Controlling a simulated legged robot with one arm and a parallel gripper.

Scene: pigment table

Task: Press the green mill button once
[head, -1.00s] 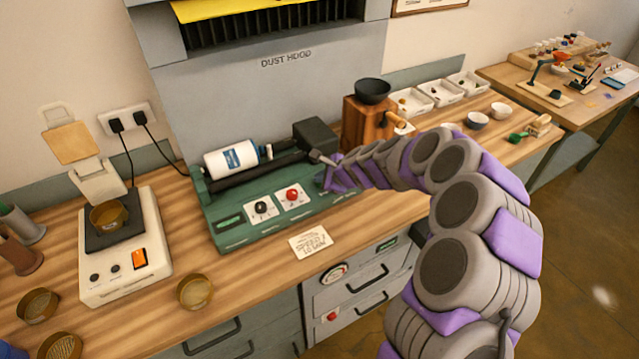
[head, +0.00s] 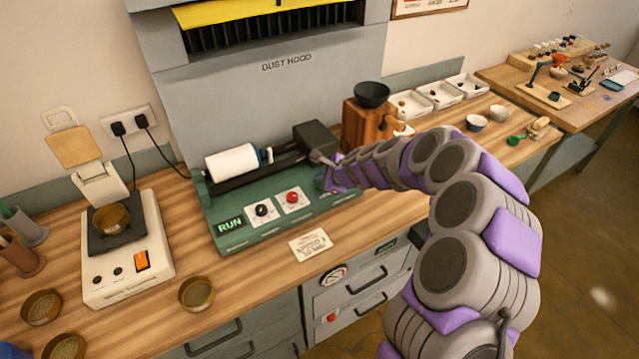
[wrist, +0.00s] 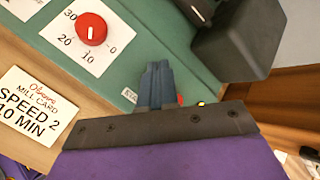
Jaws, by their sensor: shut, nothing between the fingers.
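The green mill (head: 230,205) stands on the wooden bench with a white jar (head: 231,163) lying on its rollers. A RUN panel (head: 230,223) on its front glows green. My gripper (wrist: 157,72) is shut and empty, its fingertips over the right end of the mill's panel; in the head view it shows at the mill's right (head: 330,180). A label starting "STA" (wrist: 129,96) shows beside the fingers. The green button is not visible, seemingly behind my gripper. A bit of red (wrist: 180,99) shows just right of the fingers. I cannot tell whether the fingertips touch anything.
A red dial (wrist: 91,29) and a black dial (head: 261,209) sit left of my gripper. A dark block (wrist: 235,38) rises on the mill's right. A mill card (wrist: 35,105) lies in front. A wooden grinder (head: 362,122) stands behind my arm.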

